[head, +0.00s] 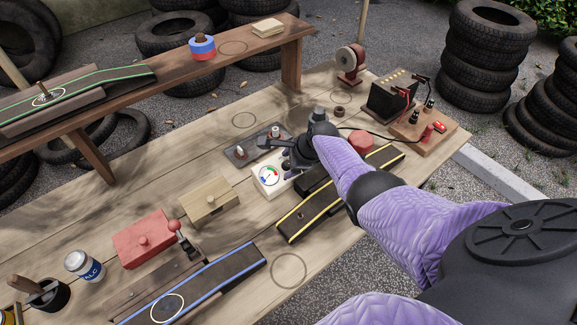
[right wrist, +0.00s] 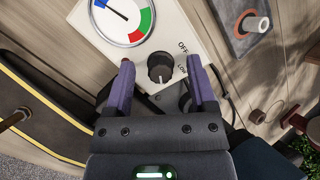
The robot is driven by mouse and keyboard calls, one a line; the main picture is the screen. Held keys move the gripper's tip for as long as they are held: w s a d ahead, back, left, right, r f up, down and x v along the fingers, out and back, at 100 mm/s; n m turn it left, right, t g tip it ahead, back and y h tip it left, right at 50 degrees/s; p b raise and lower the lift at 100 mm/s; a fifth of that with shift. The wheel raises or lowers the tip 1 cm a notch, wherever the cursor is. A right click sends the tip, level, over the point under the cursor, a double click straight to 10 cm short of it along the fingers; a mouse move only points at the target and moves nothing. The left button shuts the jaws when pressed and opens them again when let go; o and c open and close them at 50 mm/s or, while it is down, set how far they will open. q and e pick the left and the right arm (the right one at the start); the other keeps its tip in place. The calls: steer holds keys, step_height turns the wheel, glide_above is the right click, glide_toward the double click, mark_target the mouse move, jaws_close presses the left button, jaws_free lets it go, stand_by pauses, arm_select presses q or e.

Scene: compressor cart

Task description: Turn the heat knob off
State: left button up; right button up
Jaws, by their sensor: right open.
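The heat knob (right wrist: 161,69) is a dark round knob with a pale pointer line, on a cream control box (head: 265,187) with a round gauge (right wrist: 122,18) in white, green, red and blue. "OFF" and a partly hidden second label are printed beside the knob in the right wrist view. The knob's line points down, towards the gripper, away from "OFF". My right gripper (right wrist: 160,88) is open, its two purple-padded fingers on either side of the knob with gaps; contact does not show. In the head view my right gripper (head: 290,160) hides the knob. My left gripper is not seen.
A grey metal plate (right wrist: 240,24) with a post stands beside the box. A yellow-edged dark strip (head: 307,214) lies in front. A wooden block (head: 208,201) and a red box (head: 143,238) stand to the left. A black battery-like box (head: 388,100) stands at the back right.

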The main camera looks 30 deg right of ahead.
jaws_close()
steer(key=shift+n, duration=0.4)
steer(key=n+g, duration=0.1)
steer(key=n, duration=0.4)
steer(key=shift+b, duration=0.4)
steer(key=n, duration=0.6)
steer(key=shift+g+b, duration=0.35)
steer(key=shift+g, duration=0.05)
steer(key=n+h, duration=0.1)
steer(key=n, duration=0.5)
steer(key=shift+n+g, duration=0.3)
steer(key=shift+g, duration=0.1)
steer(key=n+h, duration=0.1)
steer(key=n, duration=0.4)
